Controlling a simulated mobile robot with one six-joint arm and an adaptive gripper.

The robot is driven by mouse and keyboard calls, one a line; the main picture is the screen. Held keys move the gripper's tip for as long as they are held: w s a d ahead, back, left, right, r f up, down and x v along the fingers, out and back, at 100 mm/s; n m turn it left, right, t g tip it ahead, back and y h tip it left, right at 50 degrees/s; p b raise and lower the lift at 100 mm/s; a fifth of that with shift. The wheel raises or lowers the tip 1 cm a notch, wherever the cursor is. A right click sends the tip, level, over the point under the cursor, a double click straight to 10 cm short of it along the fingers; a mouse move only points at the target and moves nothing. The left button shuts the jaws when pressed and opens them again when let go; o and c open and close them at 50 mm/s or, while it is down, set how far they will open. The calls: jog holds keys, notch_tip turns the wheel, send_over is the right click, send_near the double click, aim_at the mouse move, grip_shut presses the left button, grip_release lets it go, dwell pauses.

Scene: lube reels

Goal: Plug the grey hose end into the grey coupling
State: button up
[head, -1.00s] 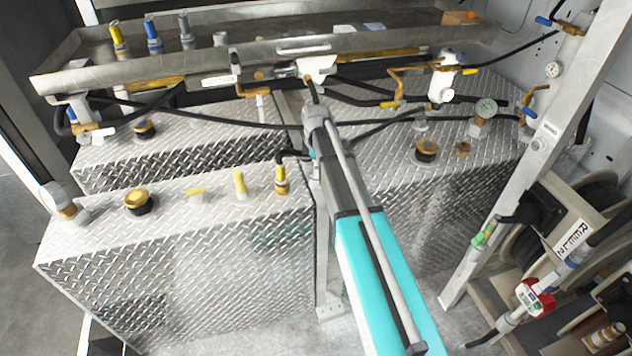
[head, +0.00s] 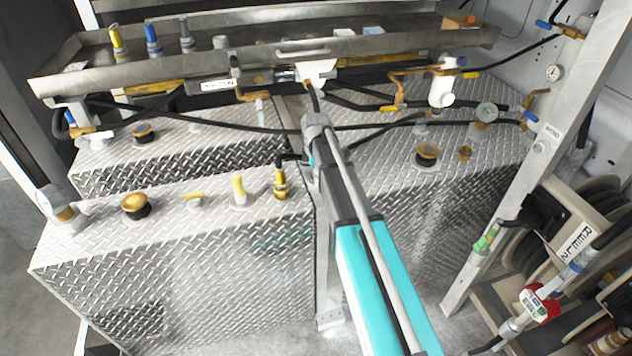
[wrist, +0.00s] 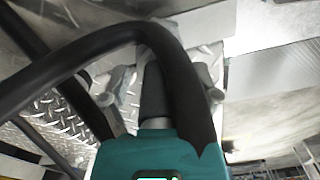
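A grey fitting (head: 186,36) stands on the tray at the back, right of a yellow one (head: 117,42) and a blue one (head: 152,38). It looks like the grey coupling, but is too small to be sure. I cannot clearly make out the grey hose end. In the wrist view, a thick black hose (wrist: 90,48) bends across the front of my gripper (wrist: 161,78). Grey finger-like parts show either side of a dark cylinder, above my teal wrist. Whether they touch it is hidden. In the head view, my arm hides the gripper's fingers.
Diamond-plate tanks (head: 190,290) with caps and fittings fill the middle, below the long metal tray (head: 75,82). Black hoses and brass valves run under the tray. A metal post (head: 540,150) and hose reels (head: 590,200) stand at right. Open floor shows at far left.

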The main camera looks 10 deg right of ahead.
grip_shut()
jog(key=shift+r, duration=0.2)
dwell(0.3)
notch_tip(320, 180, up, 2)
jog(key=p, duration=0.2)
jog(key=shift+r+p, duration=0.1)
jog(key=shift+p, duration=0.2)
jog(key=s+r+p, duration=1)
jog(key=s, duration=0.4)
jog(key=shift+r, duration=0.2)
jog(key=shift+a, duration=0.1)
